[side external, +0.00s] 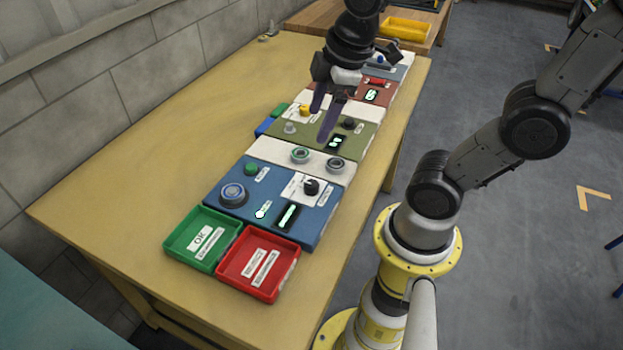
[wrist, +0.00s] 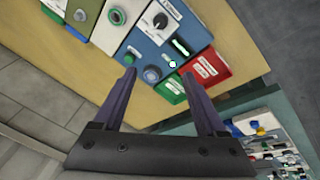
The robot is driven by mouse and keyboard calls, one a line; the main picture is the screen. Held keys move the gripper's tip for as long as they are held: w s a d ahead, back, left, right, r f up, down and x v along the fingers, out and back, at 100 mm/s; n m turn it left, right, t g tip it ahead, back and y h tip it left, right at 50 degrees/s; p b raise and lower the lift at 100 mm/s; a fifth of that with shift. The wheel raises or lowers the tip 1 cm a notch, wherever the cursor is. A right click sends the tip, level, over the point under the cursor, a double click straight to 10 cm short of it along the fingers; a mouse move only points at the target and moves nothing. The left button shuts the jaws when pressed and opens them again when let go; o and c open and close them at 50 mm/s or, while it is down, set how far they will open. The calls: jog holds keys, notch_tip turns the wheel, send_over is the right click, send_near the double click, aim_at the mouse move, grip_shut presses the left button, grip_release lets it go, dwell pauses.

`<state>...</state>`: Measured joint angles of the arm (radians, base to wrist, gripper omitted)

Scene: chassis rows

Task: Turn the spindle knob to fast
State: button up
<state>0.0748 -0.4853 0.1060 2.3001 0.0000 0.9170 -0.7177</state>
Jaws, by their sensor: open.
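My gripper (side external: 323,118) is open and empty, its two dark fingers pointing down above the row of panels. In the wrist view its fingertips (wrist: 160,71) spread in front of the blue panel (wrist: 143,41). The blue panel (side external: 222,172) carries a black knob (side external: 311,187) on a white plate, a large blue-grey dial (side external: 233,193), a green button (side external: 250,169) and a lit display (side external: 287,216). The green panel (side external: 366,138) has another black knob (side external: 348,123). Labels are too small to read, so I cannot tell which knob is the spindle knob or its setting.
A green tray (side external: 180,243) and a red tray (side external: 231,281) stand at the near end of the row. A white strip with two round dials (side external: 300,154) lies between the blue and green panels. The wooden table (side external: 130,190) is clear on the left.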

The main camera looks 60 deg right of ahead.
jog(key=w+d+f+g, duration=0.3)
jog(key=w+f, duration=0.1)
jog(key=f, duration=0.2)
send_near(312, 184)
jog(key=shift+n, duration=0.3)
jog(key=f, duration=0.8)
jog(key=shift+w+d+f, duration=0.1)
jog(key=shift+w+f, duration=0.1)
jog(key=shift+f, duration=0.15)
grip_shut()
